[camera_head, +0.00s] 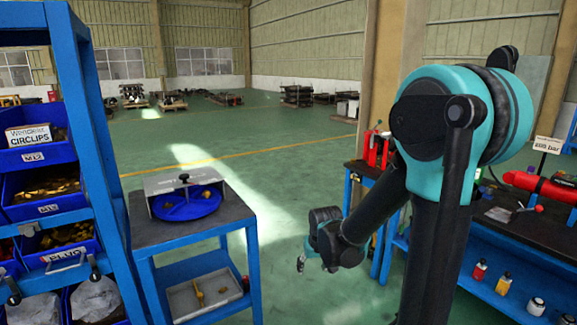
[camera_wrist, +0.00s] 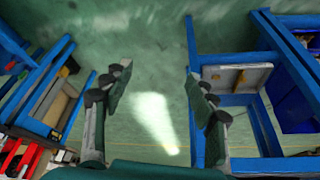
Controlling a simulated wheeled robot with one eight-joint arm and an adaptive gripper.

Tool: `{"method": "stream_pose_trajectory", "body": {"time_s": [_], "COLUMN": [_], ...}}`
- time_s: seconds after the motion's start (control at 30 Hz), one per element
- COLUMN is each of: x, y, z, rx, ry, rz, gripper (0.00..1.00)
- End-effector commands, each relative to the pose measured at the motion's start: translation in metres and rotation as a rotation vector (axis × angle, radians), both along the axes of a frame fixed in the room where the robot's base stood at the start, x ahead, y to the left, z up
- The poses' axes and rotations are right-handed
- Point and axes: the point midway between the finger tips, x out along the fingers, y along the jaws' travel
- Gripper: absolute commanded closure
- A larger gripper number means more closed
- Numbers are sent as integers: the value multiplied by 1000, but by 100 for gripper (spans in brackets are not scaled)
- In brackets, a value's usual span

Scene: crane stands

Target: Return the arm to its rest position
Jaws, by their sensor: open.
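My gripper (camera_head: 302,264) hangs low in the head view, over the green floor between the blue cart and the workbench. In the wrist view my gripper (camera_wrist: 165,92) shows two dark fingers spread wide apart, with only floor between them. It is open and empty. My teal and black arm fills the right side of the head view and bends down and left to the gripper. It hides part of the workbench.
A blue cart (camera_head: 198,238) holds a round blue tray (camera_head: 186,204) on top and a grey bin (camera_head: 205,294) below. A blue rack with bins (camera_head: 45,205) stands at left. A workbench (camera_head: 488,229) with bottles below stands at right. Floor between is clear.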

Motion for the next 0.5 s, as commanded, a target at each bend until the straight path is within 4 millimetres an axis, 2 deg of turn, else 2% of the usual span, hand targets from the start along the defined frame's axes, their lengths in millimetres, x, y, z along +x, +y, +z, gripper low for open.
{"method": "stream_pose_trajectory", "body": {"time_s": [0.03,0.2,0.4,0.5], "x": [-15,-62,-117,-137], "y": [-16,-57,-92,-102], "z": [4,11,8,4], "rx": [0,2,2,2], "ry": [1,2,5,5], "rz": [-22,-80,-143,-168], "gripper": [42,42,42,42]}}
